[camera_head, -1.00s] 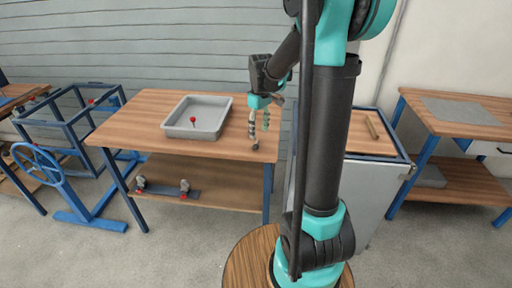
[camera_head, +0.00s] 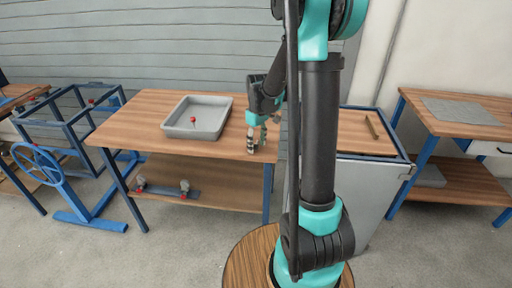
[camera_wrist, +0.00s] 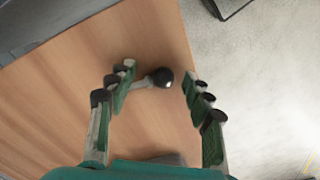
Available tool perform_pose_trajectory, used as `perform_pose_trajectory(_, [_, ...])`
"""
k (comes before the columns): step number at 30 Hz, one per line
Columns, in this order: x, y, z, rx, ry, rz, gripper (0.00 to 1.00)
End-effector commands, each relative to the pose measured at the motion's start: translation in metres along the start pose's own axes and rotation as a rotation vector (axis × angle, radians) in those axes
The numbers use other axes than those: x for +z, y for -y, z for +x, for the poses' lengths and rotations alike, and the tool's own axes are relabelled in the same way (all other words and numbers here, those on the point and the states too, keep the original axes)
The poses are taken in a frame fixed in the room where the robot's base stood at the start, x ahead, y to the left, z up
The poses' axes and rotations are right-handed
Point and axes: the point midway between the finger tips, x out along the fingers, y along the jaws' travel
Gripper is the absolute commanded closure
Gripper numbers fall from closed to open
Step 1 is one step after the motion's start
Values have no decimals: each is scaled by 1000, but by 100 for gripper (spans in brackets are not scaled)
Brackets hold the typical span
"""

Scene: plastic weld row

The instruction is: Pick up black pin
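The black pin (camera_wrist: 161,77) has a round black head and a short grey shaft. In the wrist view it lies on the wooden tabletop (camera_wrist: 60,110), near the table's edge, with its shaft pointing left. My gripper (camera_wrist: 158,75) is open, with its fingertips on either side of the pin. The left fingertip is close to the shaft and the right one is beside the head; I cannot tell whether either touches. In the head view my gripper (camera_head: 257,147) is low over the table's right end and hides the pin.
A grey tray (camera_head: 176,131) with a red-headed pin (camera_head: 193,120) stands left of my gripper. A cabinet with a wooden top (camera_head: 362,143) stands to the right, past a gap. The table (camera_head: 135,120) has bare wood left of the tray.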

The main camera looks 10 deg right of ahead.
Motion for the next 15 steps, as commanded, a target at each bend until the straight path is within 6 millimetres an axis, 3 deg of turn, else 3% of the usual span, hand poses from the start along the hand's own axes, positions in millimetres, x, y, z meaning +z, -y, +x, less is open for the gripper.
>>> perform_pose_trajectory(1, [0,0,0,0,0,0,58])
perform_pose_trajectory(10, [0,0,0,0,0,0,95])
perform_pose_trajectory(15, [0,0,0,0,0,0,95])
